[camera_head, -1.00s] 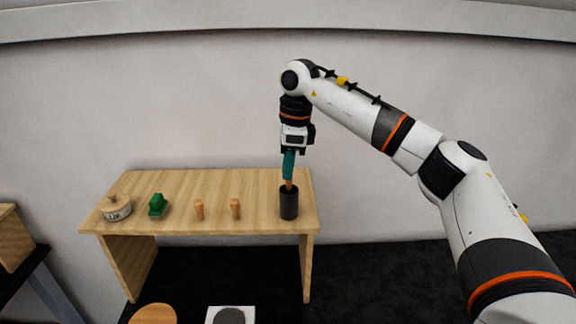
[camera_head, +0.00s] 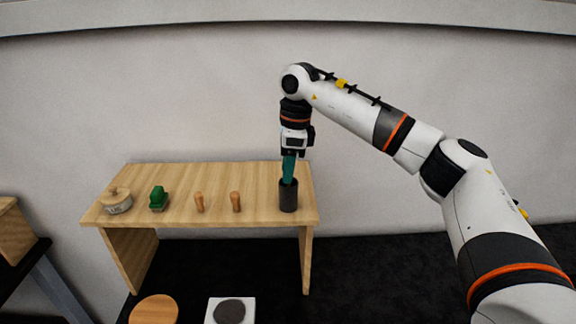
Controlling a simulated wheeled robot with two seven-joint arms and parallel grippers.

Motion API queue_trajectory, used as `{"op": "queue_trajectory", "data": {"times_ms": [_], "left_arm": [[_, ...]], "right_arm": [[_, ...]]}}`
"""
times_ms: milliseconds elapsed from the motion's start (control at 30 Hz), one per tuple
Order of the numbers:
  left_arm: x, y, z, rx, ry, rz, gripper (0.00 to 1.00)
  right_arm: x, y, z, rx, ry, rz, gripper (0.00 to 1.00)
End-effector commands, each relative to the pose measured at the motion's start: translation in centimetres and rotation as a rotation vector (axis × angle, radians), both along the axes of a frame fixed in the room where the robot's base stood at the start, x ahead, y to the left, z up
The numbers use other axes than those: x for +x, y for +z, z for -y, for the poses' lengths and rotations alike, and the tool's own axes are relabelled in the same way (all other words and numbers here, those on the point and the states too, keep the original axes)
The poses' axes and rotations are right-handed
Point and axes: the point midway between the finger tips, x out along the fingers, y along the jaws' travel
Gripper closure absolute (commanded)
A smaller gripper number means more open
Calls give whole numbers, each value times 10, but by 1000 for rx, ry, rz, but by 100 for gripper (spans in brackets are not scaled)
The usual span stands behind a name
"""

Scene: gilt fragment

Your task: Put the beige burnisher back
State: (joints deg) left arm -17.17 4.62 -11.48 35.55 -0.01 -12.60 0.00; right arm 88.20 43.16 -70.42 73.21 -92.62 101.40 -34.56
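My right gripper (camera_head: 289,181) points straight down, its teal fingers close together at the mouth of a dark grey cup (camera_head: 288,197). The cup stands upright at the right end of the wooden bench (camera_head: 262,181). The beige burnisher is hidden now between the fingers and inside the cup. A second ago its beige lower part showed below the fingers, just above the cup's rim. The fingers look as close together now as then. My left gripper is not in view.
Two wooden pegs (camera_head: 199,202) (camera_head: 236,201), a green object (camera_head: 158,198) and a lidded round pot (camera_head: 117,201) stand left of the cup. A round wooden disc (camera_head: 154,309) and a white square with a grey disc (camera_head: 246,305) lie low in front.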

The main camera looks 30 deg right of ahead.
Motion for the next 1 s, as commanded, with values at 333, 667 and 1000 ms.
{"op": "queue_trajectory", "data": {"times_ms": [333, 667, 1000], "left_arm": [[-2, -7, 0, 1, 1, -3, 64], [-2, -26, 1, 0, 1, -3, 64], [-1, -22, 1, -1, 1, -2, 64]], "right_arm": [[0, 28, 2, 1, -1, 6, 64], [-5, 100, 9, 1, -1, 4, 64], [-6, 129, 13, 0, -1, 1, 64]]}}
